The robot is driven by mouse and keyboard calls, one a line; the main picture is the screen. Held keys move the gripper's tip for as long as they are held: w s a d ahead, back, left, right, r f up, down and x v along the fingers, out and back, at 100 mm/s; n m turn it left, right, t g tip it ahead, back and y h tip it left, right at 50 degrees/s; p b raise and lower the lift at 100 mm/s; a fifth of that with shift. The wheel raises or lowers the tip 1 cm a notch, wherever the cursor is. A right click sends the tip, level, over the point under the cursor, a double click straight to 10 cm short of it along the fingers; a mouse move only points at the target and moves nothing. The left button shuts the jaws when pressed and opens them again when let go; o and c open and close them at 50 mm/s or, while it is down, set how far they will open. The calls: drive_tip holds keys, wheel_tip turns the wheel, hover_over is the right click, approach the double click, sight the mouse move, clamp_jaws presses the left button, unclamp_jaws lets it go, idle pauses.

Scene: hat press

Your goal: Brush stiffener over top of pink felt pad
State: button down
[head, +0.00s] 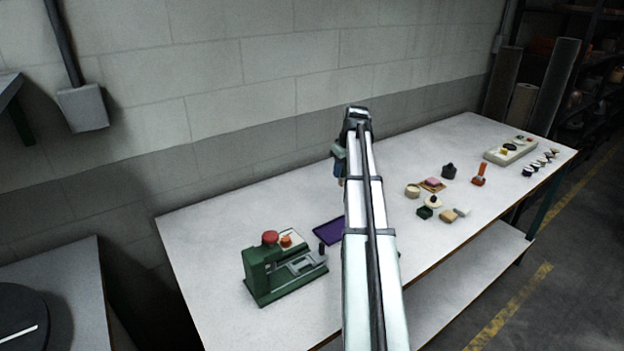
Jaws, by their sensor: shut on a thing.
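The pink felt pad (432,181) lies on a small brown board (441,187) in the middle of the right half of the table. My arm rises through the middle of the view. My gripper (340,177) hangs at its far end, left of the pad and well apart from it. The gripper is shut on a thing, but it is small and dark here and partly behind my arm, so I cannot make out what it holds. I cannot pick out a stiffener brush for sure.
Near the pad stand a round tan pot (412,191), a black object (448,171), an orange tool (479,176) and several small blocks. A green machine (283,270) and a purple tray (328,231) stand left of my arm. A pale panel (510,150) lies at the far right.

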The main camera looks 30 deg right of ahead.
drive_tip(key=s+d, duration=0.5)
drive_tip(key=d, duration=0.8)
drive_tip(key=s+d, duration=0.6)
drive_tip(key=d, duration=0.7)
drive_tip(key=shift+s+x, duration=0.2)
drive_tip(key=shift+x, duration=1.05)
drive_tip(key=shift+s+x, duration=0.25)
drive_tip(key=shift+x, duration=0.95)
drive_tip(key=shift+a+f, duration=0.15)
drive_tip(key=shift+f, duration=0.5)
drive_tip(key=shift+r, duration=0.1)
drive_tip(key=w+v, duration=0.1)
drive_tip(key=v, duration=0.5)
drive_tip(key=shift+w+r, duration=0.25)
drive_tip(key=shift+r, duration=0.25)
